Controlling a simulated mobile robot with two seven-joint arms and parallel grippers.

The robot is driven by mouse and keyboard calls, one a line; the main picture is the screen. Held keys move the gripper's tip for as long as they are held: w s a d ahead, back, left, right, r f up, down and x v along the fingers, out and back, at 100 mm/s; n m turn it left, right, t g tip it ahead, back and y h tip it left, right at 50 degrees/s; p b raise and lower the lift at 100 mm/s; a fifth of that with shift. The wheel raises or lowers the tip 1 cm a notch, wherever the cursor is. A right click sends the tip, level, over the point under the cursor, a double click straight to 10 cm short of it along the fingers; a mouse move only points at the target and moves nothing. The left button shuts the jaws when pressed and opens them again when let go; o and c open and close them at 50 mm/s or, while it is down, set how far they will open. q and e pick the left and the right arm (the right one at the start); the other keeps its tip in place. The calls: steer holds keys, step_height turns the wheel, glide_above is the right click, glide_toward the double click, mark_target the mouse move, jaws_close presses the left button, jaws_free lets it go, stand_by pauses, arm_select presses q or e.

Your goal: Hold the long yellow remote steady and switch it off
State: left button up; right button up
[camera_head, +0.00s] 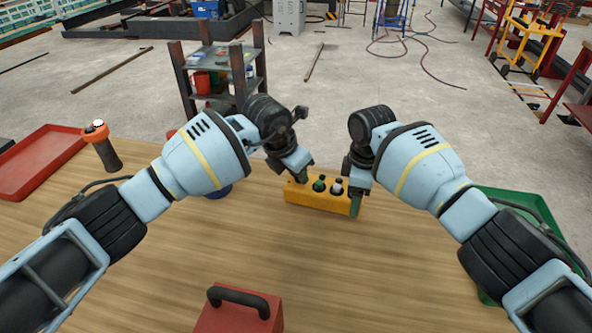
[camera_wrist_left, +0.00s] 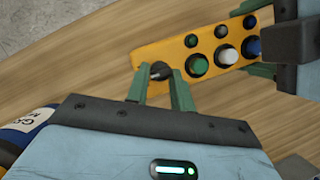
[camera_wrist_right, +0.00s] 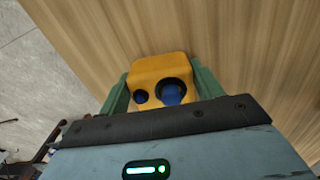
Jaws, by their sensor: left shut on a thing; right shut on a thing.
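The long yellow remote (camera_head: 318,199) lies on the wooden table in front of me, with green, white and other round buttons on its face. It also shows in the left wrist view (camera_wrist_left: 204,65) and right wrist view (camera_wrist_right: 158,66). My left gripper (camera_head: 302,178) is at its left end, its green fingers shut on a small dark knob (camera_wrist_left: 160,70) on the face. My right gripper (camera_head: 356,192) is shut across the right end, one finger on each side, near a blue button (camera_wrist_right: 173,92). The knob's setting cannot be told.
A red tray (camera_head: 38,160) and an orange-topped black handheld device (camera_head: 101,145) are at left. A red box with a black handle (camera_head: 238,312) is at the front. A green tray (camera_head: 522,204) is at right. A shelf rack (camera_head: 220,80) stands behind the table.

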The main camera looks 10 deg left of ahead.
arm_select(q)
steer(key=n, duration=0.2)
steer(key=n+y, duration=0.1)
steer(key=n, duration=0.1)
steer(key=n+t+y, duration=0.1)
steer(key=shift+s+d+r+n, duration=0.1)
steer(key=shift+d+n, duration=0.2)
steer(key=shift+n, duration=0.1)
stand_by(0.4)
steer(key=o, duration=0.9)
steer(key=shift+o, duration=0.2)
steer(key=v, duration=1.2)
arm_select(e)
steer(key=o, duration=1.3)
steer(key=shift+o, duration=0.2)
